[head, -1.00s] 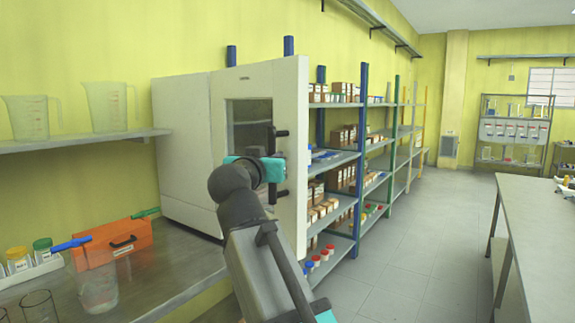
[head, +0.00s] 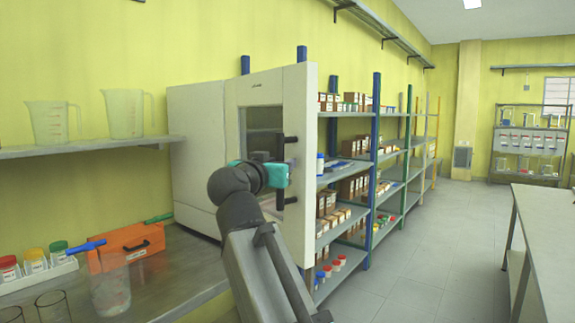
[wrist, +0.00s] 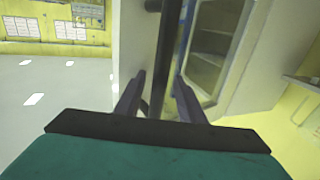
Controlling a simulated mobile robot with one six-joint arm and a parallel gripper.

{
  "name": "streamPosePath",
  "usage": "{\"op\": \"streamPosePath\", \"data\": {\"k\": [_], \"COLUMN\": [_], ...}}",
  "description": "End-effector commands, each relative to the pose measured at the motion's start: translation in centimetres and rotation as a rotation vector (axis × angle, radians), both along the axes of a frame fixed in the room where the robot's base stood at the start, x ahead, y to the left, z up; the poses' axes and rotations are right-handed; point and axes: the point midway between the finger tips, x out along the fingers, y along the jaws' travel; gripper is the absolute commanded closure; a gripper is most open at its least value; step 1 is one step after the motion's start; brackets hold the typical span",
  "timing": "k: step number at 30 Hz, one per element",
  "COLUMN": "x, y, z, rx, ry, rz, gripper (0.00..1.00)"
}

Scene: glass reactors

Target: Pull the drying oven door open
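The drying oven (head: 195,150) is a white cabinet on the left bench. Its door (head: 306,170) stands swung out from the body, with its windowed outer face towards the head view and its free edge at the right. A dark vertical handle (head: 290,146) is near that edge. My gripper (head: 284,174) is at the handle. In the wrist view, the dark handle bar (wrist: 162,60) runs between the two fingers (wrist: 159,82), with slight gaps beside it, so the fingers look open around it. Contact cannot be told. Shelves show beyond the bar at the right.
Storage racks (head: 347,145) with boxes stand behind the door. A bench (head: 540,215) is at the right, with open floor (head: 430,240) between. Left, an orange box (head: 130,243), beakers and capped jars stand on the steel bench; a wall shelf (head: 80,148) holds two jugs.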

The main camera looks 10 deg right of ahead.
Motion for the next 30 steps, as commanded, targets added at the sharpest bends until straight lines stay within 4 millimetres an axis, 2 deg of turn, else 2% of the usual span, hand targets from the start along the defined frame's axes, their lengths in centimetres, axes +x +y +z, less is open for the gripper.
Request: {"op": "streamPosePath", "data": {"k": [8,14,30], "x": [-0.1,-1.1,-7.6], "y": [0.0,0.5,3.7], "z": [0.0,0.0,-0.1], "rx": [-0.001,-0.001,0.000], "ry": [0.000,-0.002,-0.001], "rz": [0.000,0.000,0.001], "gripper": [0.64,0.64,0.64]}}
